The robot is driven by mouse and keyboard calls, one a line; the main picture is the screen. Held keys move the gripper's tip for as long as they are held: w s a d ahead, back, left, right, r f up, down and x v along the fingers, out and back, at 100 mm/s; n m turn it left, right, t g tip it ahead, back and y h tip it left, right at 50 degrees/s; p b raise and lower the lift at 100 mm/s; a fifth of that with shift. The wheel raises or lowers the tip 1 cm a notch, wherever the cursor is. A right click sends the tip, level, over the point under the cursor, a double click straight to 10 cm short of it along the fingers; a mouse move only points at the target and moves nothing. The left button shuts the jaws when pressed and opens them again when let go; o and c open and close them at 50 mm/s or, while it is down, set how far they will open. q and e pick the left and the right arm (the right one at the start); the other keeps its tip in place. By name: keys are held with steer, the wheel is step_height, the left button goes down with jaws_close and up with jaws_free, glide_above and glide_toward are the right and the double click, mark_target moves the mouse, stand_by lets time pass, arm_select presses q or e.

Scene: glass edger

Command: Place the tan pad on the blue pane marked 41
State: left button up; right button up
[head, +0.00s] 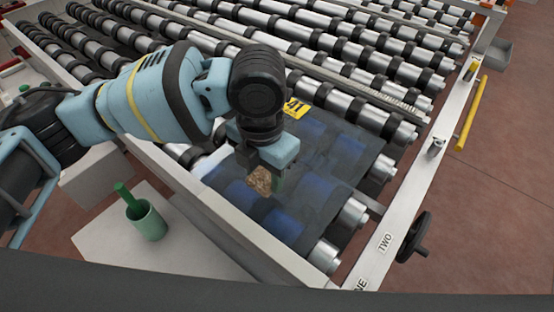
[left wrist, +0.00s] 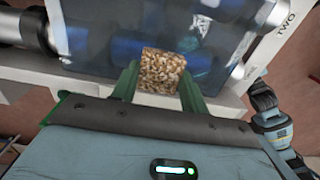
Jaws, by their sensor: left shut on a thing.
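The tan pad (head: 259,180) is a small speckled brown block, and it also shows in the left wrist view (left wrist: 162,72). My left gripper (head: 269,177) is shut on it, with a green finger on each side in the wrist view. The blue pane (head: 335,150) is a dark, see-through sheet lying on the rollers. The pad is over the near left part of the pane. I cannot tell whether it touches the glass. My right gripper is not in view.
Rows of black-ringed rollers (head: 340,52) fill the back. A light rail (head: 385,235) marked TWO runs along the right, with a black handwheel (head: 414,237). A green cup (head: 147,221) with a stick stands on a white surface (head: 100,243) at the left front.

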arm_select(q)
steer(key=w, duration=0.2)
steer(key=w+d, duration=0.1)
steer(key=w, duration=0.2)
steer(key=shift+w+d+f, duration=0.3)
steer(key=shift+d, duration=0.1)
steer(key=shift+f, duration=1.75)
steer(key=shift+f, duration=0.2)
steer(key=o, duration=1)
steer(key=shift+c, duration=0.2)
step_height(320, 180, up, 12)
steer(key=shift+r, duration=0.25)
